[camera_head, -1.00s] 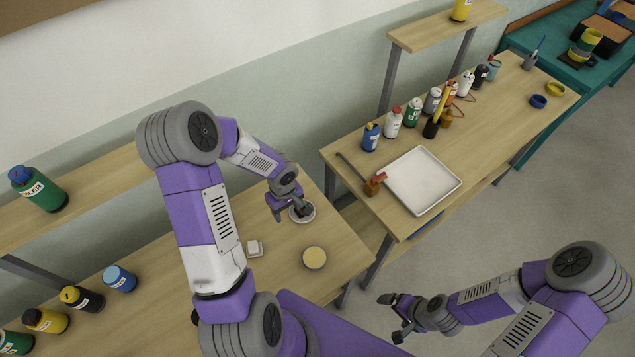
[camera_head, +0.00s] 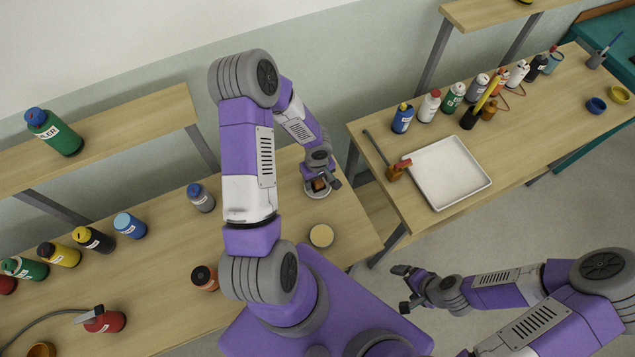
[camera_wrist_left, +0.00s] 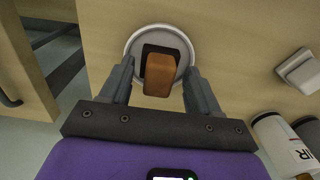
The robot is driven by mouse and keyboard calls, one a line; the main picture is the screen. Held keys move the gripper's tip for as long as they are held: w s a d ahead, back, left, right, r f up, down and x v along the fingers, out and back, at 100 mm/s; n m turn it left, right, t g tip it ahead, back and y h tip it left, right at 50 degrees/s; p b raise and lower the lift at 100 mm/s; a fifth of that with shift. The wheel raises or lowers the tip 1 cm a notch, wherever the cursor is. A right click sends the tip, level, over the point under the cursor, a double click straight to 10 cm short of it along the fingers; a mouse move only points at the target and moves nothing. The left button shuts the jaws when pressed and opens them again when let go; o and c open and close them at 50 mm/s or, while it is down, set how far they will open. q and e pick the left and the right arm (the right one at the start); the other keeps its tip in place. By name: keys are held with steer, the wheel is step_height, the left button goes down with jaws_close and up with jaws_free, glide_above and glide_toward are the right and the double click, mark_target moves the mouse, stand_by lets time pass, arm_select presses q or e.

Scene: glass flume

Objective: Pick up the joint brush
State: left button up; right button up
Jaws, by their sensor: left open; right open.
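A brown block-like piece with a dark part behind it, probably the joint brush (camera_wrist_left: 159,76), stands in a round pale dish (camera_wrist_left: 133,42) in the left wrist view. In the head view the brush (camera_head: 319,184) is partly covered by my left gripper, and the dish (camera_head: 318,195) shows below it. My left gripper (camera_head: 322,180) is open, its fingers on either side of the brush in the left wrist view (camera_wrist_left: 158,84). I cannot tell whether they touch it. My right gripper (camera_head: 405,288) is open and empty, off the bench's right side.
A round pot with a tan top (camera_head: 321,236) stands near the dish. A small white block (camera_wrist_left: 299,70) lies beside the dish. Several bottles line the bench's left, including a grey bottle (camera_head: 201,198). A white tray (camera_head: 447,172) and hammer (camera_head: 394,170) lie on the other bench.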

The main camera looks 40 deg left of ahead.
arm_select(q)
steer(key=shift+w, duration=0.1)
steer(key=c, duration=1)
step_height(320, 180, up, 10)
steer(key=shift+r+p, duration=0.1)
steer(key=shift+p, duration=0.6)
steer(key=shift+c, duration=0.2)
